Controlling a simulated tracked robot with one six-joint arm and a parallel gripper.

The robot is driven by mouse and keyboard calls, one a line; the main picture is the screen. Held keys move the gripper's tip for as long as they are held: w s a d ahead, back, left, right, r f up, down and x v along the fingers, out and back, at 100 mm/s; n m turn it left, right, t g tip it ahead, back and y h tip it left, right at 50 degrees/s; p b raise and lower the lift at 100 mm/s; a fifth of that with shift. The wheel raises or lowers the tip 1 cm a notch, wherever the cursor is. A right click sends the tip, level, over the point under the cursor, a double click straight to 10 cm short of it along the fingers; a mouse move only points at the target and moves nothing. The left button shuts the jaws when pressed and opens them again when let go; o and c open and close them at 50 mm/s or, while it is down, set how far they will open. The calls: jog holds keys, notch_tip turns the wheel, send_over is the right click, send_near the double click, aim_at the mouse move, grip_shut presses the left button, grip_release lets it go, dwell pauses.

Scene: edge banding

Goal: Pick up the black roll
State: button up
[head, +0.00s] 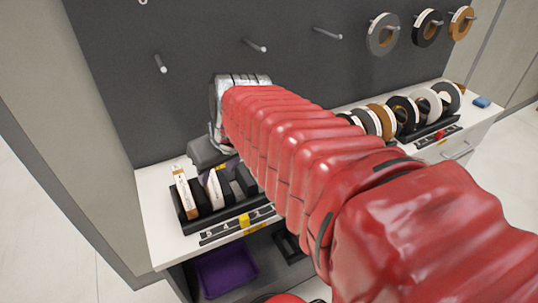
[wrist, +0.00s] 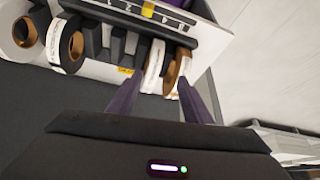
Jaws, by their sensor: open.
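In the wrist view, a black roll (wrist: 70,44) with a brown core and a white label stands upright on the left, outside my jaws. My gripper (wrist: 161,80) is open, its two purple fingers pointing at the rack (wrist: 128,22). A narrow roll with a white label (wrist: 153,62) and a brown-edged roll (wrist: 178,66) appear between or just beyond the fingertips; contact cannot be told. In the head view, my gripper is mostly hidden by the red arm, above the left rack (head: 215,221). Other black rolls show on the right rack (head: 404,112) and on a wall peg (head: 428,28).
The dark wall board rises behind the white counter (head: 155,231). A grey roll (head: 382,34) and a brown roll (head: 461,23) hang on pegs; other pegs (head: 256,45) are bare. A purple bin (head: 225,270) sits below. The counter's left end is clear.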

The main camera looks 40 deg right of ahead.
jog(key=d, duration=0.8)
jog(key=d+m, duration=0.1)
jog(key=d, duration=0.7)
jog(key=d+m+h, duration=0.1)
jog(key=d, duration=0.7)
jog(key=shift+w+f, duration=0.2)
jog(key=shift+f, duration=0.05)
jog(key=shift+x, duration=4.3)
jog(key=shift+w+f, duration=0.1)
jog(key=shift+w, duration=0.05)
jog(key=x, duration=0.3)
jog(key=shift+w+a+f, duration=0.2)
jog(key=shift+w+f, duration=0.05)
jog(key=shift+f, duration=0.15)
jog(key=shift+w+d+f, duration=0.15)
jog(key=shift+w+f, duration=0.15)
jog(key=shift+f, duration=0.2)
